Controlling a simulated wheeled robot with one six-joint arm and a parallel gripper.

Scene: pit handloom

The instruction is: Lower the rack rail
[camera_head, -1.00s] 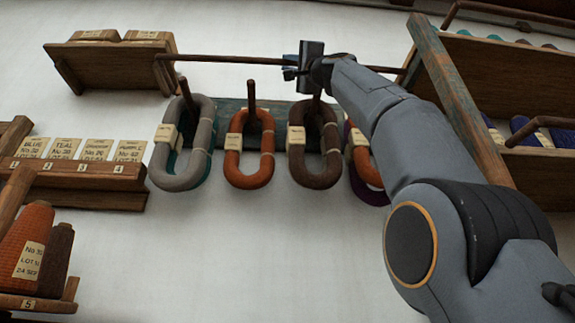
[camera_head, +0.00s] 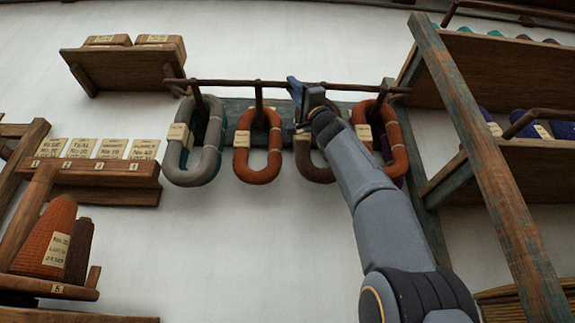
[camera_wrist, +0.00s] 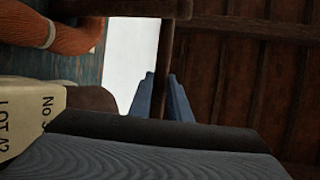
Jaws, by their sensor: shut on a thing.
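The rack rail (camera_head: 230,83) is a thin dark brown rod that runs nearly level across the wall, just at the tips of the pegs. My gripper (camera_head: 303,93) is shut on it right of its middle. In the wrist view the rail (camera_wrist: 165,60) passes between the two blue fingers (camera_wrist: 160,88). Below the rail hang a grey hank (camera_head: 211,155), an orange hank (camera_head: 242,155), a brown hank (camera_head: 303,160) partly behind my gripper and arm, and another orange hank (camera_head: 398,150) at the right. Whether the rail touches the peg tips is unclear.
A small shelf (camera_head: 120,72) is at the upper left, and a labelled rack (camera_head: 110,180) with cones (camera_head: 45,240) below it. A slanting wooden post (camera_head: 480,150) and shelves with yarn stand close right of my arm. The wall below the hanks is clear.

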